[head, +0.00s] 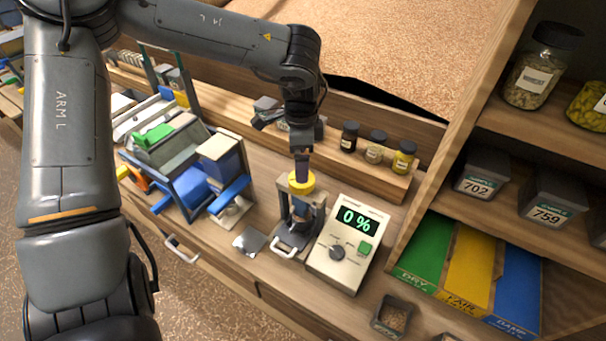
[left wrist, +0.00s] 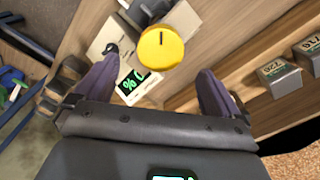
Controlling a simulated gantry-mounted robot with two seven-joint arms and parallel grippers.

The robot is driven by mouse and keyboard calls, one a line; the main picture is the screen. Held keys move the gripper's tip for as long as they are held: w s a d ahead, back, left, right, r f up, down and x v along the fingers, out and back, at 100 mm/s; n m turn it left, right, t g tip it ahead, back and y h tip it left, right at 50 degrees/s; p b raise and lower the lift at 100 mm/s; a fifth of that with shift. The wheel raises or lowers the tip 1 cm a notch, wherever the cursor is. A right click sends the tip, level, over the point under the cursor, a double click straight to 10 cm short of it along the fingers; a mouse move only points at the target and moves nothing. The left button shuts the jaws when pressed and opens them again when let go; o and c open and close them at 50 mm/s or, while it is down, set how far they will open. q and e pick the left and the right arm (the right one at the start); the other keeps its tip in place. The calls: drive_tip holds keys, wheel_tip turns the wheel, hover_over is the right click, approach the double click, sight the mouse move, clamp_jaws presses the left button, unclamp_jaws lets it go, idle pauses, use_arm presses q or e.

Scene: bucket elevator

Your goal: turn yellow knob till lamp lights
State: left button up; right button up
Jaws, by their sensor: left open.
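The yellow knob (head: 301,183) sits on top of a small metal press-like stand (head: 296,222) on the bench. In the left wrist view the yellow knob (left wrist: 161,47) shows a dark line on its top. My left gripper (head: 302,160) is above the knob, pointing down; the left wrist view shows its fingers (left wrist: 155,85) open and apart, with the knob beyond and between them. I cannot tell in the head view whether a finger touches it. A cream meter (head: 345,245) to the right reads 0 %, with a dark dial and a green button. No lit lamp is evident.
Blue and green machinery (head: 180,165) stands left of the knob. Small jars (head: 376,148) stand on a ledge behind. A shelf at right holds boxes and jars (head: 541,65).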

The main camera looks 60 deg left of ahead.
use_arm(q)
drive_tip(key=shift+w+f+b, duration=0.1)
drive_tip(key=shift+f+b, duration=0.2)
drive_tip(key=shift+f, duration=2.7)
use_arm(e)
drive_tip(key=shift+w+f, duration=0.25)
drive_tip(key=shift+w, duration=0.05)
use_arm(q)
drive_tip(key=c, duration=1)
drive_tip(key=shift+c, duration=0.2)
